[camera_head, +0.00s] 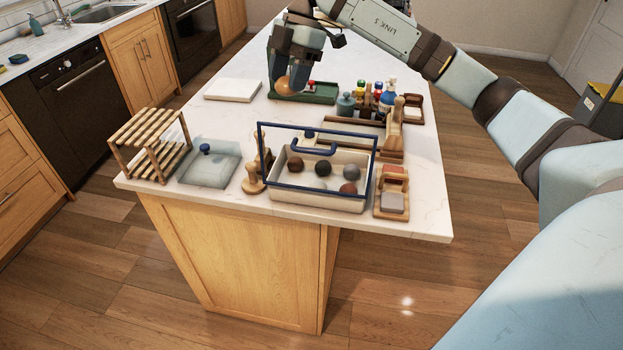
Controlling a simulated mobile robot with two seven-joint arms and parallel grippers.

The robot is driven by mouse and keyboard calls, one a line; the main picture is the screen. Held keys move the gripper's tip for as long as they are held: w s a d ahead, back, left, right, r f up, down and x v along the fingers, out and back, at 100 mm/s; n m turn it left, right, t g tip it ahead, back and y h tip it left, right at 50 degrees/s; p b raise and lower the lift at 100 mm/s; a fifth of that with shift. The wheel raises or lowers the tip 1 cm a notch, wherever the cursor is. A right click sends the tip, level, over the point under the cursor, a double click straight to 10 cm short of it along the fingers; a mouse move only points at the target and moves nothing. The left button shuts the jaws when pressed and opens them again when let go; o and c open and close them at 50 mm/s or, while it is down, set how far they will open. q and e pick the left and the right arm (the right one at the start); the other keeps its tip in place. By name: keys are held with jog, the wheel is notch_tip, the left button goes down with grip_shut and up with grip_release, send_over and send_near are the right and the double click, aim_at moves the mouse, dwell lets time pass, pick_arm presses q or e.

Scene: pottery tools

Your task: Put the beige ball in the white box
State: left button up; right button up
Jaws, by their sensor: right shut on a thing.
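My right gripper (291,84) is over the far left part of the white island top, with its fingers pointing down. It is shut on the beige ball (283,86), which looks orange-tan here. The fingers partly hide the ball. The white box (315,203) stands near the island's front edge, well in front of the gripper. It is open on top, with a blue frame and handle. Several balls lie in it, among them a brown, a black, a grey and a reddish one. My left gripper is out of view.
A green tray (322,98) is right of the gripper, and a white slab (232,90) is to its left. Bottles (387,98) and wooden stands are behind the box. A wooden rack (150,145) and glassy lidded container (208,163) stand left of it.

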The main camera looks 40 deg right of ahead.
jog(key=shift+w+d+r+m+t, duration=0.2)
jog(key=shift+d+r+m+t, duration=0.2)
jog(key=shift+m, duration=0.6)
notch_tip(320, 180, down, 23)
jog(key=shift+d+p, duration=0.15)
jog(key=shift+p, duration=0.55)
notch_tip(320, 180, down, 5)
jog(key=shift+r, duration=0.1)
jog(key=o, duration=0.7)
jog(key=b+v, duration=0.1)
jog(key=v, duration=1.1)
jog(key=shift+s, duration=0.1)
